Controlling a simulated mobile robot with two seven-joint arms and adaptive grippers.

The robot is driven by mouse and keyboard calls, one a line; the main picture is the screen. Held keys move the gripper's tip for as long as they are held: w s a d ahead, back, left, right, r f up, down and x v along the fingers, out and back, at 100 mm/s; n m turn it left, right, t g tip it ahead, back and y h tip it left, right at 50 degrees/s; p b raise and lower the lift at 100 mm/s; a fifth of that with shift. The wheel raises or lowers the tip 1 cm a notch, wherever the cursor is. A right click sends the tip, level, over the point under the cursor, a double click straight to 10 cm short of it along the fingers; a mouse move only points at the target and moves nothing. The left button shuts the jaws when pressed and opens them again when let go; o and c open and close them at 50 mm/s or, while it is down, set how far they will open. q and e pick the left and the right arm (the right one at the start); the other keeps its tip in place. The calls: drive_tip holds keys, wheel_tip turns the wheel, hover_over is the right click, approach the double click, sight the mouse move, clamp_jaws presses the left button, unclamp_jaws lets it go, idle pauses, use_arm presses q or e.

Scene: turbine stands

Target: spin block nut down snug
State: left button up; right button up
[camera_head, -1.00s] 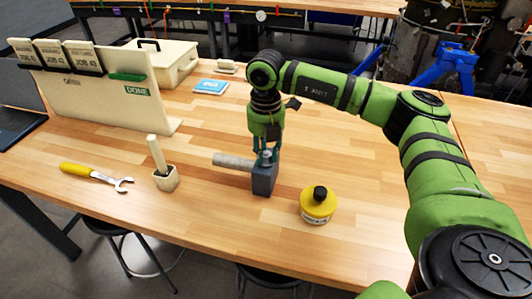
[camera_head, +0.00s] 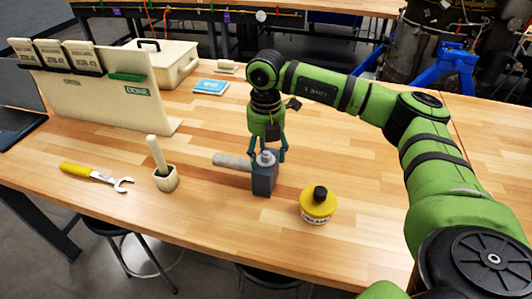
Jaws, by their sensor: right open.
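The dark grey block (camera_head: 264,182) stands on the wooden table with a light grey cylinder (camera_head: 231,160) sticking out of its left side. A small grey nut (camera_head: 266,158) sits on top of the block. My right gripper (camera_head: 267,156) points down over the block, its two teal fingers spread to either side of the nut, apart from it as far as I can tell. The thread under the nut is too small to make out. My left gripper is not in view.
A yellow grease tub (camera_head: 318,207) with a black knob stands right of the block. A cup (camera_head: 166,179) with a brush and a yellow-handled wrench (camera_head: 95,176) lie to the left. A cream board (camera_head: 105,92) stands behind them. The table's front centre is clear.

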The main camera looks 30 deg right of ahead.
sight(266, 154)
drive_tip(key=shift+r, duration=0.1)
drive_tip(key=shift+r+p, duration=1.75)
drive_tip(key=shift+r, duration=0.7)
